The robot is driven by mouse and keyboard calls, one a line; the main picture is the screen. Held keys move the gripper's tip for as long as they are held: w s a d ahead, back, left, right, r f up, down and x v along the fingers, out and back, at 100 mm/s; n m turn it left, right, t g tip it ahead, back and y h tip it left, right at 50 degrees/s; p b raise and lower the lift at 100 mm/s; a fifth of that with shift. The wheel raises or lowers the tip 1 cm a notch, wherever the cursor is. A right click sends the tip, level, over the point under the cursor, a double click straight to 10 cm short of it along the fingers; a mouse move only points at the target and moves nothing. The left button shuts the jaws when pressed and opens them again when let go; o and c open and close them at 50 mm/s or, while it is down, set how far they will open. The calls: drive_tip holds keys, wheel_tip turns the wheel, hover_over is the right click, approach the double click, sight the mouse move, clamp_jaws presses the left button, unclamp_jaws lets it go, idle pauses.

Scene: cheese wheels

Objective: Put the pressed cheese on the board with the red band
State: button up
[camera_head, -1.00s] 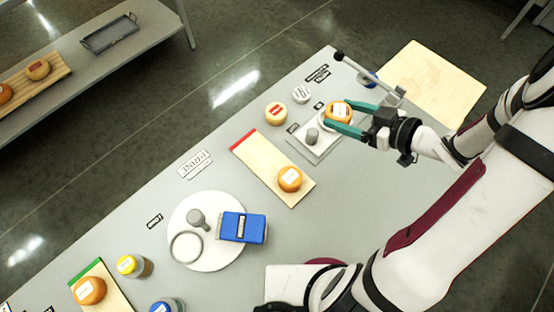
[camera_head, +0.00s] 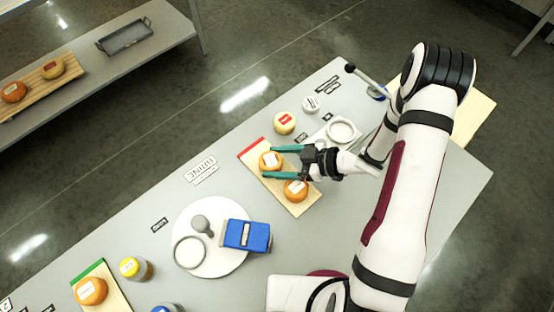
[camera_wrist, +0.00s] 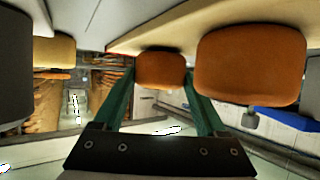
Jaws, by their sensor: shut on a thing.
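My gripper (camera_head: 272,161) is shut on an orange cheese wheel (camera_head: 270,161) with a pale label. It holds the cheese at the red-band end of the pale wooden board (camera_head: 308,205). The red band (camera_head: 252,148) lies just beyond the cheese. I cannot tell whether the cheese touches the board. A second orange cheese (camera_head: 296,190) sits on the same board, close beside my lower finger. In the wrist view the held cheese (camera_wrist: 160,70) is between the green fingers, and the other cheese (camera_wrist: 250,65) is to its right.
The press stand (camera_head: 341,131), with a pale ring, is right of the board, partly behind my arm. A white round plate (camera_head: 215,265) with a blue block (camera_head: 247,235) is to the left. A green-band board (camera_head: 118,295) holds another cheese.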

drive_tip(key=shift+f, duration=0.2)
drive_tip(key=o, duration=1.4)
drive_tip(key=shift+r, duration=0.1)
